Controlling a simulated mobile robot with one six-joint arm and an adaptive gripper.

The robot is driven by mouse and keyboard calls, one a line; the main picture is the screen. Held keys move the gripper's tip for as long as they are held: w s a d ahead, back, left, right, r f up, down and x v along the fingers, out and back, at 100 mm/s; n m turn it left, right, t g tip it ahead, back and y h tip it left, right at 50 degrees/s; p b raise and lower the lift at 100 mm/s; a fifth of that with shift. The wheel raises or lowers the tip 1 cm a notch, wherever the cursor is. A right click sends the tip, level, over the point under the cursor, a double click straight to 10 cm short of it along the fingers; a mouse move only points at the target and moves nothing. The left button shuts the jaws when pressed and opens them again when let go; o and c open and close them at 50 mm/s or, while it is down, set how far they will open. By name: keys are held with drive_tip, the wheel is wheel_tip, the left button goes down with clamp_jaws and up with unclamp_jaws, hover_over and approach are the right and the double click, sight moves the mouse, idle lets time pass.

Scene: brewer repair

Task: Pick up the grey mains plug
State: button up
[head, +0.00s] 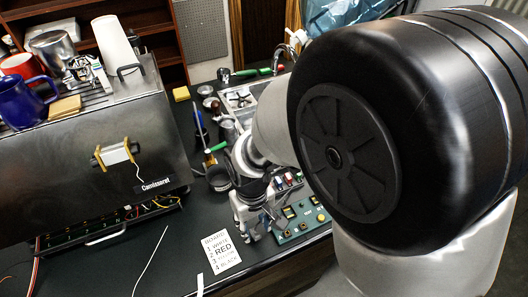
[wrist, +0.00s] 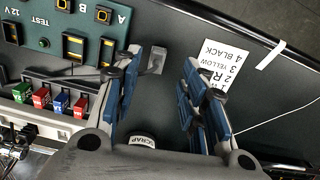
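My gripper (wrist: 161,68) points down over the dark bench with its two blue-padded fingers spread apart. It is open, and no object is clearly held between the pads. In the wrist view a small grey block (wrist: 157,60) shows beside the left fingertip. It may be the grey mains plug or part of the finger; I cannot tell which. No other grey plug can be made out. In the head view my gripper (head: 258,217) is just left of the green control panel, and its own body hides the bench under it.
The green panel (head: 303,219) with switches is close on the right. A printed wire-order card (head: 222,250) lies in front. The steel brewer (head: 85,150) stands left.

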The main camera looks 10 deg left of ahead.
sight(255, 232)
drive_tip(key=f, duration=0.2)
drive_tip(key=f+b, duration=0.1)
drive_tip(key=f, duration=0.1)
drive_tip(key=f+b, duration=0.1)
drive_tip(key=f, duration=0.1)
drive_tip(key=shift+w, duration=0.3)
drive_tip(key=shift+r, duration=0.15)
drive_tip(key=shift+c, duration=0.4)
clamp_jaws()
